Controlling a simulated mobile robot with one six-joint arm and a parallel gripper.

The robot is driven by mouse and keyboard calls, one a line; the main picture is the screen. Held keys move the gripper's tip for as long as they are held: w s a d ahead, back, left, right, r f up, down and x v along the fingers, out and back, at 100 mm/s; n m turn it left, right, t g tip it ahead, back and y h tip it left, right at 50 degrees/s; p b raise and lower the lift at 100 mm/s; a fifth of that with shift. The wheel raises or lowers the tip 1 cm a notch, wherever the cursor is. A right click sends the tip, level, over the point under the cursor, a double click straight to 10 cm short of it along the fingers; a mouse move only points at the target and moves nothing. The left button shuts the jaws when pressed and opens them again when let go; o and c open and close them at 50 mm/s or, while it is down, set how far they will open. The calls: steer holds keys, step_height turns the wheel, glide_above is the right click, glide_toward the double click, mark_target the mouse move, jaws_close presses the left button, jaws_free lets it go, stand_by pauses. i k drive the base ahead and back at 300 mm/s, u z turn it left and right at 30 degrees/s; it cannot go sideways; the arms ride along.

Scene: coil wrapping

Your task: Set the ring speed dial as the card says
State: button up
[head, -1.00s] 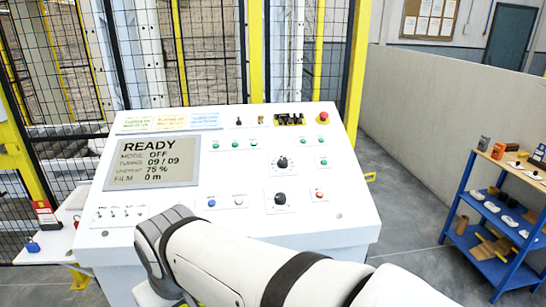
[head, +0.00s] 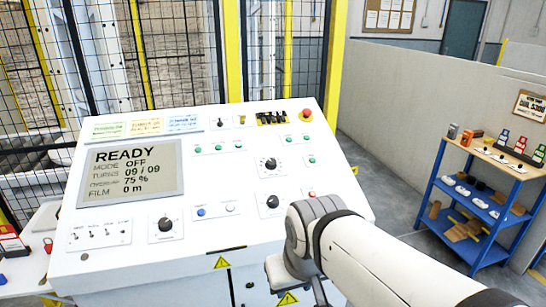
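The white sloped control panel (head: 225,180) fills the middle of the head view. It has three black dials: an upper right dial (head: 270,164), a lower right dial (head: 272,201) and a lower left dial (head: 165,224). Their labels are too small to read, so I cannot tell which is ring speed. Green (head: 108,129), yellow (head: 147,126) and blue (head: 184,123) cards lie along the top edge; their text is unreadable. The display (head: 130,173) reads READY, mode OFF, turns 09 / 09, 75 %, film 0 m. My arm is at the lower right; my gripper's fingers are not visible.
A red emergency button (head: 306,114) sits at the top right corner. Toggle switches (head: 100,234) and several green buttons are on the panel. A mesh fence (head: 170,60) stands behind. A blue shelf (head: 480,200) stands at the right. Grey floor lies between panel and shelf.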

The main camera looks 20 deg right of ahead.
mark_target(271, 164)
steer(key=u, duration=0.05)
steer(key=i, duration=1)
steer(key=z, duration=0.05)
